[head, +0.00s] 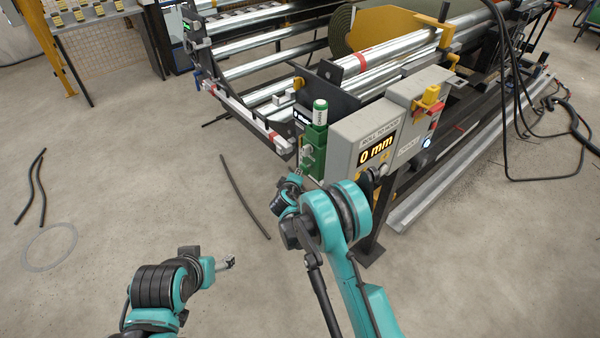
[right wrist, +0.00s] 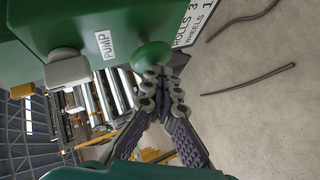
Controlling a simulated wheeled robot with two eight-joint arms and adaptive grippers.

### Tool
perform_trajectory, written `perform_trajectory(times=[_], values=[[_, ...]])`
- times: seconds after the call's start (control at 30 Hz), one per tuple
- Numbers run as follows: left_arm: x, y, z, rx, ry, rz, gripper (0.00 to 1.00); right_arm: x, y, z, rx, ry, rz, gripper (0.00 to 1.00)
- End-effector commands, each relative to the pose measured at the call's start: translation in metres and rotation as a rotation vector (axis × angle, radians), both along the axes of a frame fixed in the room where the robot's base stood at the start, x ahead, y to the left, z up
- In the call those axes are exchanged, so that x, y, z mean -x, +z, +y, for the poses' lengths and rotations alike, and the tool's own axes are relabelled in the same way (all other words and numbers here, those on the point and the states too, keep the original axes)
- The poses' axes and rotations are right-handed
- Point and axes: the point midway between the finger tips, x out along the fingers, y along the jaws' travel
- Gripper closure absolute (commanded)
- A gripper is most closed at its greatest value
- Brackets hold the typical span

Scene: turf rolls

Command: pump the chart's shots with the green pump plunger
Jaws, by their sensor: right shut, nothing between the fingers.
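The green pump housing (head: 315,150) stands at the left side of the grey control box in the head view. In the right wrist view the housing (right wrist: 85,22) bears a PUMP label, and the round green plunger knob (right wrist: 151,54) sticks out below it. My right gripper (right wrist: 162,74) is shut and empty, its fingertips right at the knob; whether they touch it I cannot tell. The chart (right wrist: 192,22), partly cut off, reads ROLLS 3 and WHEELS 1. My left gripper (head: 229,262) is low over the floor, away from the pump, too small to read.
The grey control box (head: 365,137) reads 0 mm and has a yellow-and-red switch (head: 430,97). Behind it are the roller frame (head: 265,70) and a turf roll (head: 372,28). Black hoses (head: 530,100) hang at right.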

Motion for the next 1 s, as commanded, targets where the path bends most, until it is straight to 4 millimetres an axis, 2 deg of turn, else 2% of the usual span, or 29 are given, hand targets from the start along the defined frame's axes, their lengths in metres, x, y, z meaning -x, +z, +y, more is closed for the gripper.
perform_trajectory(times=[1.0], values=[[0.0000,0.0000,0.0000,0.000,0.000,0.000,0.31,-0.0059,0.0000,-0.0099,0.002,-0.004,0.000,1.00]])
